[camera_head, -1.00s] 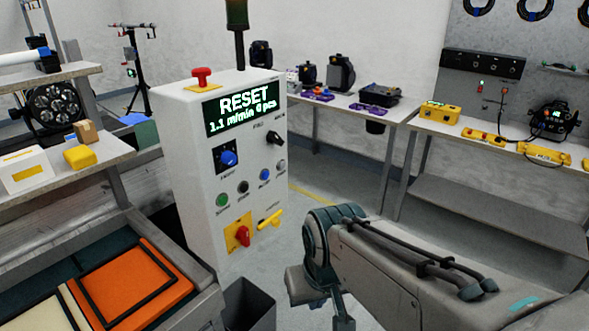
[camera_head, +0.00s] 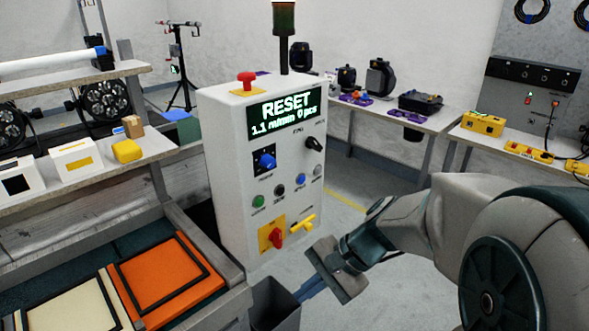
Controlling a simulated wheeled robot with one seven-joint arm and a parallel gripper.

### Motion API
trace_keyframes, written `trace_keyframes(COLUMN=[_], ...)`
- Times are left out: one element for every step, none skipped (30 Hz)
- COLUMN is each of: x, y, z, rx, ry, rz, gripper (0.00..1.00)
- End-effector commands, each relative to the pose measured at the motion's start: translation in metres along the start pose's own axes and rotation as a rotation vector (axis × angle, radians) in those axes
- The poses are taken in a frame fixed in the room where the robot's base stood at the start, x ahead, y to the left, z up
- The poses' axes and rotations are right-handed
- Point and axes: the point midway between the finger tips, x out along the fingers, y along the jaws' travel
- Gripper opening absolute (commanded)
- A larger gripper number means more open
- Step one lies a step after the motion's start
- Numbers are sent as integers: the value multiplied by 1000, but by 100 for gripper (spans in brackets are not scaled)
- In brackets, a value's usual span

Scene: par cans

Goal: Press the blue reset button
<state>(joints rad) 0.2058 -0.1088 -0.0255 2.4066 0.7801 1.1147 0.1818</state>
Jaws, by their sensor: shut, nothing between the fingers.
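The blue reset button (camera_head: 300,180) is a small round button in the lower row on the front of the white control cabinet (camera_head: 226,150). A grey button is to its right, a black one and a green one (camera_head: 258,201) to its left. The cabinet's display (camera_head: 285,113) reads "RESET" and "1.1 m/min 0 pcs". My gripper (camera_head: 307,288) is shut and empty. It is low in front of the cabinet, below and apart from the button, pointing down to the left. Its fingertips are small and hard to make out.
A blue knob (camera_head: 265,161), black knob (camera_head: 314,143), red emergency stop (camera_head: 247,80), red rotary switch (camera_head: 276,238) and yellow handle (camera_head: 303,223) surround the button. A grey bin (camera_head: 275,307) stands below my gripper. A tray with orange panels (camera_head: 168,272) is at left.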

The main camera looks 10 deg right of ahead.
Motion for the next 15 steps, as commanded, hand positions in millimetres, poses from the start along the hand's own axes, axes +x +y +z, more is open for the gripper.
trace_keyframes(x=[-2,-3,-5,-8,-12,-17,-21,-27,-34,-41,-47,-55,-61,-67,-74], y=[-14,-22,-34,-42,-50,-61,-68,-74,-82,-86,-89,-92,-94,-95,-95], z=[-8,-13,-21,-28,-36,-49,-59,-70,-85,-97,-109,-125,-137,-148,-161], rx=[117,180,266,329,390,472,530,589,661,713,762,820,859,895,937], ry=[-53,-85,-126,-154,-183,-220,-247,-273,-304,-327,-348,-372,-389,-404,-420], rz=[-78,-128,-196,-248,-301,-375,-430,-487,-562,-618,-673,-743,-793,-840,-898], gripper=[0,0,0,0,0,0,0,0,0,0,0,0,0,0,0])
